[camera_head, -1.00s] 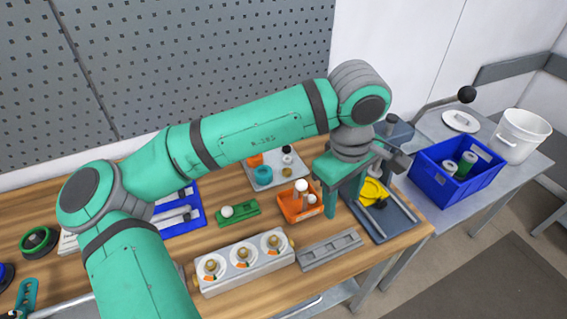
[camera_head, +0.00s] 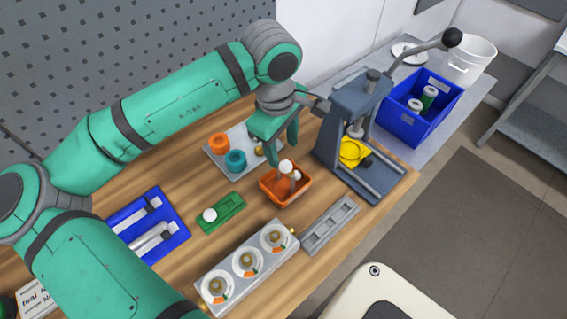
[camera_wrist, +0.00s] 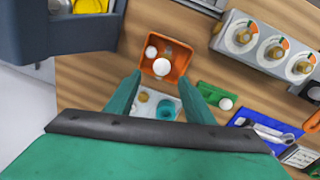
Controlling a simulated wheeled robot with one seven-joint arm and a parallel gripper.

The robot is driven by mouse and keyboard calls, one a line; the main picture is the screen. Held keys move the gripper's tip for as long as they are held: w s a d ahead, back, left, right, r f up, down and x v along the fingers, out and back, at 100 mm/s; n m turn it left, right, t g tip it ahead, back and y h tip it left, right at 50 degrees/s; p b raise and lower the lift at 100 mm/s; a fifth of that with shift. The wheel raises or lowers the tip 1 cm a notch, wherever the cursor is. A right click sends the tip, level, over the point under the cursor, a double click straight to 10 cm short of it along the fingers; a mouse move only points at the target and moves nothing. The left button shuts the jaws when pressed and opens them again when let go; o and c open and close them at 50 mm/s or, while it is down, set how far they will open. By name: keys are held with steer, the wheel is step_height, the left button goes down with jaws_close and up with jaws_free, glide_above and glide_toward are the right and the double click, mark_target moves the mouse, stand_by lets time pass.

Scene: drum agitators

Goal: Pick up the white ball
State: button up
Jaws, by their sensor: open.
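An orange tray (camera_head: 268,196) holds two white balls. The larger ball (camera_head: 285,166) shows high in the tray, and a second one (camera_head: 296,174) sits beside it. The wrist view shows the tray (camera_wrist: 184,53) with a big white ball (camera_wrist: 161,67) and a smaller-looking one (camera_wrist: 151,51). Another white ball (camera_head: 209,215) rests on a green holder (camera_head: 231,208), seen also in the wrist view (camera_wrist: 225,103). My gripper (camera_head: 284,153) is open and empty, over the back of the orange tray. Its fingers (camera_wrist: 160,78) point towards the tray, either side of the big ball.
A grey press (camera_head: 358,105) with a yellow part stands right of the tray. A grey plate (camera_head: 217,158) with orange and teal rings lies behind. A three-dial box (camera_head: 224,261) and a grey slotted block (camera_head: 330,224) lie in front. A blue tray (camera_head: 123,215) lies left.

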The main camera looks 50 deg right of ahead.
mark_target(285, 163)
steer(key=shift+s+d+f, duration=0.1)
steer(key=shift+f, duration=2.9)
steer(key=c, duration=1.2)
steer(key=shift+r, duration=0.2)
